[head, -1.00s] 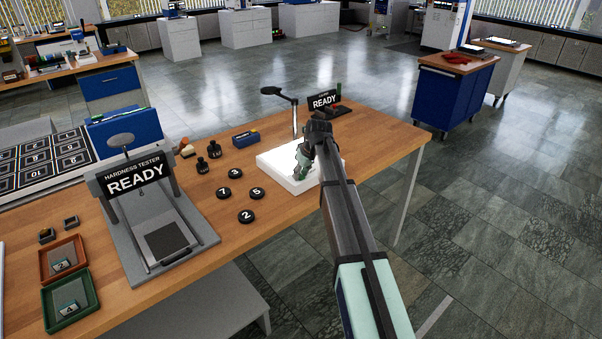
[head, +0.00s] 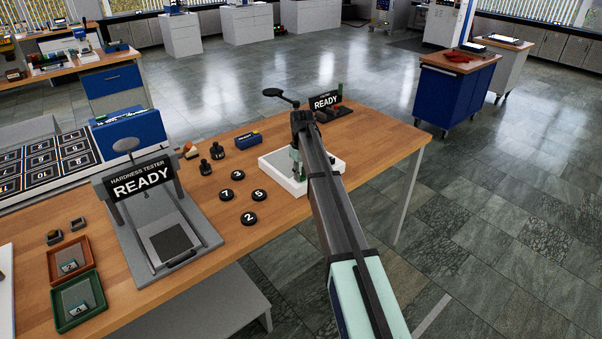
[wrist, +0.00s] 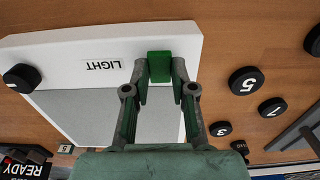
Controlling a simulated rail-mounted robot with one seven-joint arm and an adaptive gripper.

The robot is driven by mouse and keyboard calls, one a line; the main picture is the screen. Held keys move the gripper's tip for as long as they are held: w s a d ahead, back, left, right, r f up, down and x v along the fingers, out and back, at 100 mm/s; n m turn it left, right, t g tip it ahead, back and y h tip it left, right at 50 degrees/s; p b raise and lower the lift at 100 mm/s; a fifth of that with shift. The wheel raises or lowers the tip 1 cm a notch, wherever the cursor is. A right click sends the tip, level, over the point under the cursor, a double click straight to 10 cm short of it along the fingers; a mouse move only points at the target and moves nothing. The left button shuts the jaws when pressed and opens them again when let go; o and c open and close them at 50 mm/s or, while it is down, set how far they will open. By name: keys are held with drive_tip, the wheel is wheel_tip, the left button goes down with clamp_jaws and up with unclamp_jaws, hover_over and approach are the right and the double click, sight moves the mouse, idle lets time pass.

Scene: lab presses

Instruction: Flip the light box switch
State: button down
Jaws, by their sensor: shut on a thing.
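The light box (head: 280,178) is a low white box near the right end of the wooden bench. In the wrist view the light box (wrist: 80,46) shows its LIGHT label and a flat grey panel (wrist: 75,112) that looks unlit. The green switch (wrist: 159,66) stands at the box's edge beside the label. My gripper (wrist: 160,80) is shut on the green switch, one fingertip at each side. In the head view my gripper (head: 298,172) is over the box, and my arm hides part of the box and the switch.
Black numbered discs (head: 249,219) lie left of the box. A lamp or magnifier arm (head: 280,94) and a READY display (head: 325,102) stand behind. The hardness tester (head: 140,183) is further left.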

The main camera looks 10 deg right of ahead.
drive_tip(key=c, duration=1)
unclamp_jaws()
drive_tip(key=shift+o, duration=0.2)
wheel_tip(320, 180, up, 12)
drive_tip(key=shift+s, duration=0.15)
drive_tip(key=shift+d, duration=0.1)
